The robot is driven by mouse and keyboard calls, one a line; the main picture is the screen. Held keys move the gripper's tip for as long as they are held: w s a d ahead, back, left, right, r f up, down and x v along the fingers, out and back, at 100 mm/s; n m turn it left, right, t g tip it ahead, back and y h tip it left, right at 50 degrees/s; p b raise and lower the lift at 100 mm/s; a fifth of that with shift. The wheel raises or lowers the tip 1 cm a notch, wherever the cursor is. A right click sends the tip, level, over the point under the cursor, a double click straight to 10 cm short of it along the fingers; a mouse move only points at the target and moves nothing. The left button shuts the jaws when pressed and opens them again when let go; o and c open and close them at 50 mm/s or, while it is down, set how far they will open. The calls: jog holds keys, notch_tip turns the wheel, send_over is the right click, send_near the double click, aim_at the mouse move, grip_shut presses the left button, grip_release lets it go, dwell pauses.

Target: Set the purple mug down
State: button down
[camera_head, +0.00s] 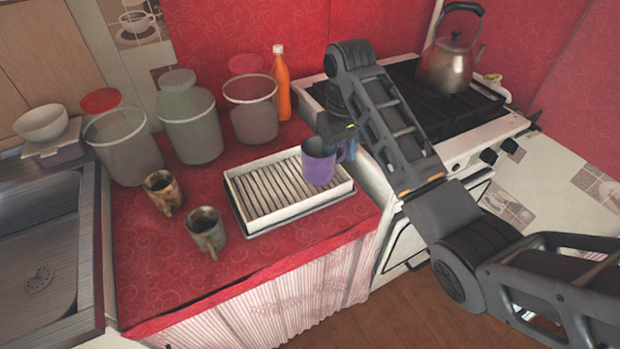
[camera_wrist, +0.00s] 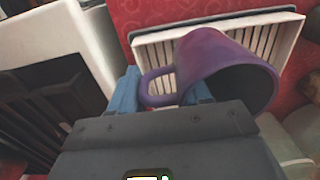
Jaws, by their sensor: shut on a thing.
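The purple mug (camera_head: 320,163) is in my gripper (camera_head: 346,150), over the right part of the white slatted rack (camera_head: 262,215) on the red counter. In the wrist view the mug (camera_wrist: 205,62) lies between the blue fingertips (camera_wrist: 160,92) of my gripper, which are shut on it at the handle side. The mug's handle points left there and its dark opening faces the lower right. The slatted rack (camera_wrist: 290,45) shows behind the mug. Whether the mug's base touches the rack cannot be told from these views.
Two mottled mugs, one brown (camera_head: 163,193) and one grey (camera_head: 207,231), stand left of the rack. Several clear containers (camera_head: 190,128) and an orange bottle (camera_head: 281,85) stand behind. The stove (camera_head: 470,125) with a kettle (camera_head: 450,62) is right. The counter's front left is bare.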

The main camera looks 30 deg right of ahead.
jog(key=w+a+f+b, duration=0.1)
jog(key=w, duration=0.1)
jog(key=w+a+f+b, duration=0.1)
jog(key=w+a+f, duration=0.1)
jog(key=shift+w+a, duration=0.1)
jog(key=shift+a, duration=0.2)
jog(key=shift+w+a+f, duration=0.35)
jog(key=shift+f, duration=2.05)
jog(key=c, duration=0.5)
grip_release()
jog(key=shift+f, duration=0.15)
notch_tip(320, 180, up, 12)
jog(key=p, duration=0.3)
